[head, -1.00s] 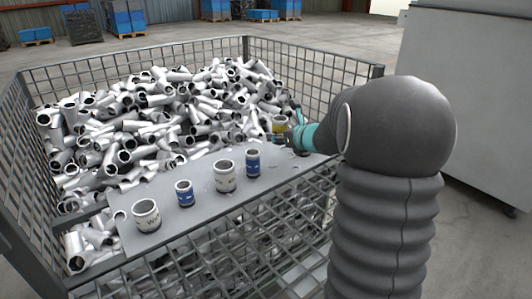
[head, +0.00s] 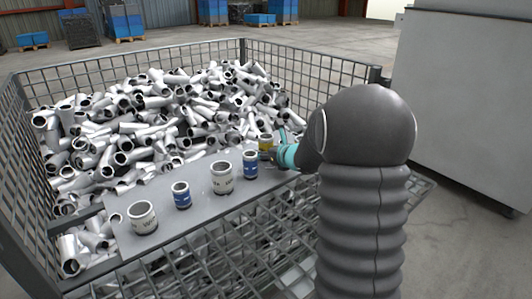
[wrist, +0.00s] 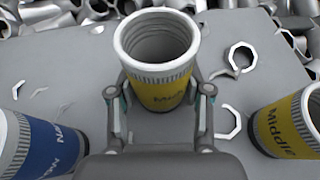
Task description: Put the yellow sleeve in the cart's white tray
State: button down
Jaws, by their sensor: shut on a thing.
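A yellow sleeve (wrist: 160,65) with a white ribbed rim and dark lettering stands upright between my gripper's fingers (wrist: 160,108) in the wrist view. My gripper is shut on it. In the head view this yellow sleeve (head: 266,142) is at the right end of the row on the grey board, beside my gripper (head: 284,154). I cannot tell whether its base touches the board. A second yellow sleeve (wrist: 290,128) stands to the right in the wrist view; my arm hides that area in the head view. No white tray shows in either view.
The grey board (head: 200,205) lies across a mesh bin (head: 22,165) heaped with metal pipe pieces (head: 150,110). White and blue sleeves, including a blue one (head: 250,164) close to my gripper, stand on it. A large grey cabinet (head: 455,100) is at right.

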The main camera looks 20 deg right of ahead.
jog(key=shift+f, duration=0.15)
jog(key=c, duration=0.5)
grip_release()
